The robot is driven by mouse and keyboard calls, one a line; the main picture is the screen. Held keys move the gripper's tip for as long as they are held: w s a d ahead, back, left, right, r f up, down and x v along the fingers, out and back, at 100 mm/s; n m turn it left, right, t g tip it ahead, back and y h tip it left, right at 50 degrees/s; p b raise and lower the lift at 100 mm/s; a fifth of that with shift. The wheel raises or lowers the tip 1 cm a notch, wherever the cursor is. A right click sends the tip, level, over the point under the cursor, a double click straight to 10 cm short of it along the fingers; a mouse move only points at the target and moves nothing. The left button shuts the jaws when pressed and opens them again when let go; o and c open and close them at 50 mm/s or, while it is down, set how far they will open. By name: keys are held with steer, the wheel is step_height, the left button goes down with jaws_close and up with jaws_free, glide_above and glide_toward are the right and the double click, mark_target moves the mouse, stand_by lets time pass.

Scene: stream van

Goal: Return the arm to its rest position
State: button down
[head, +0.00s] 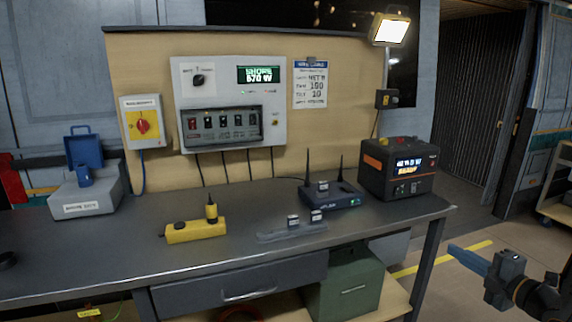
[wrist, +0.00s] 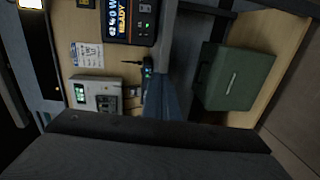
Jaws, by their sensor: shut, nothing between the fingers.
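My gripper (head: 455,250) is at the right of the head view, off the bench's right end. Its blue fingers point left and look shut, with nothing seen between them. My dark wrist and arm run out of the head view at the lower right corner. The gripper is apart from the bench and everything on it.
The workbench (head: 120,245) bears a yellow power strip (head: 195,231), a router (head: 335,198) and a black-and-orange power station (head: 398,170). A green case (head: 345,290) stands below, also in the wrist view (wrist: 236,78). Floor right of the bench is open; a cart (head: 556,208) stands far right.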

steer(key=w+a+m+g+h+p, duration=0.2)
steer(key=a+m+g+h, duration=0.45)
steer(key=m, duration=0.35)
steer(key=s+a+r+m+g, duration=0.2)
steer(key=s+a+m+g, duration=0.1)
steer(key=s+a, duration=0.3)
steer(key=s+a+r+m+g+y+p, duration=0.1)
steer(key=s+a+m+g, duration=0.2)
steer(key=s+a, duration=0.4)
steer(key=s+a+r+m+g+p, duration=0.1)
steer(key=s+a+r+m+g, duration=0.1)
steer(key=s+a+m, duration=0.3)
steer(key=s+a+g, duration=0.1)
steer(key=s, duration=0.3)
steer(key=shift+s+a+r+m, duration=0.25)
steer(key=shift+s+r+m, duration=0.05)
steer(key=shift+r, duration=0.05)
